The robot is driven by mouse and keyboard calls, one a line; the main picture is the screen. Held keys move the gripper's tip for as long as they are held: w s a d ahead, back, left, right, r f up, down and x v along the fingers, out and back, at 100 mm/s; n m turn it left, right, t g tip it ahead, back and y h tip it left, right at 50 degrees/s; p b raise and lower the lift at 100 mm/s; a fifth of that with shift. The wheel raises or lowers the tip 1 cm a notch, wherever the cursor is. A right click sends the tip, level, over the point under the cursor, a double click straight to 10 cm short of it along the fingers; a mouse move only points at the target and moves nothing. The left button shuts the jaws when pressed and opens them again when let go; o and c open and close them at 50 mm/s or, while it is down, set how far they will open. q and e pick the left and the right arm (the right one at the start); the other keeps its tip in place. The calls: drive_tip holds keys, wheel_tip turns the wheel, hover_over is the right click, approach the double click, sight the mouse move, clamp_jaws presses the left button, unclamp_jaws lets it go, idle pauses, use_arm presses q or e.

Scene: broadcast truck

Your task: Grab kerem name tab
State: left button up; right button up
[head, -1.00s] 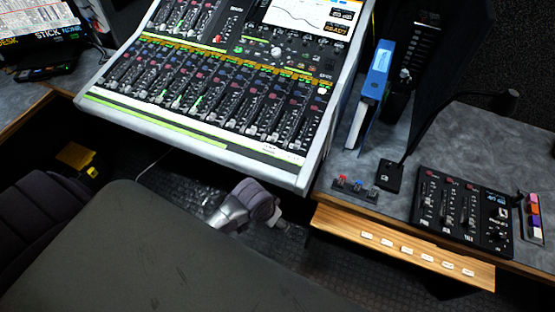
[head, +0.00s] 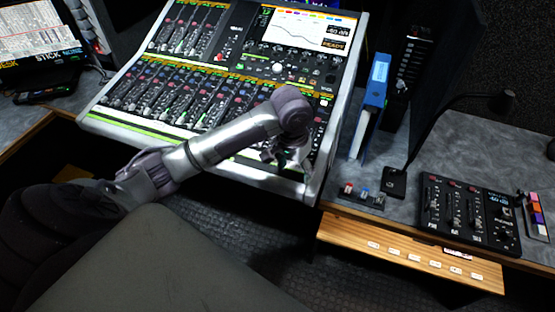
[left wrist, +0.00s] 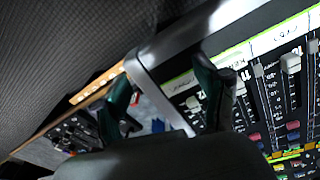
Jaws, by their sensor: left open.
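My left gripper (head: 287,155) is over the front right corner of the mixing console (head: 312,185). In the left wrist view its two dark green fingers (left wrist: 165,95) stand apart, with nothing seen between them but the console's edge. A white label strip (left wrist: 250,48) on the console lies beside the right finger; the writing there seems to begin with "KE", but is partly hidden. Several small white tabs (head: 414,257) sit in a row on the wooden ledge (head: 350,232) to the right; their lettering is too small to read. My right gripper is out of view.
A blue binder (head: 375,90) stands right of the console. A small button box (head: 362,195), a gooseneck microphone base (head: 395,182) and a black control panel (head: 465,213) occupy the right desk.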

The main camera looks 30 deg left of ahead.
use_arm(q)
drive_tip(key=w+a+r+n, duration=0.4)
drive_tip(key=a+r, duration=0.5)
drive_tip(key=r, duration=0.1)
drive_tip(key=shift+m+g+y, duration=0.3)
drive_tip(key=shift+g, duration=0.1)
wheel_tip(320, 180, down, 8)
drive_tip(key=shift+w+r, duration=0.1)
drive_tip(key=shift+d+f+p, duration=0.2)
drive_tip(key=shift+f+p, duration=0.1)
drive_tip(key=shift+f, duration=1.2)
drive_tip(key=shift+d+f+p, duration=0.2)
drive_tip(key=shift+f+p, duration=0.1)
drive_tip(key=shift+f, duration=1.2)
drive_tip(key=shift+c, duration=0.3)
drive_tip(key=c, duration=0.9)
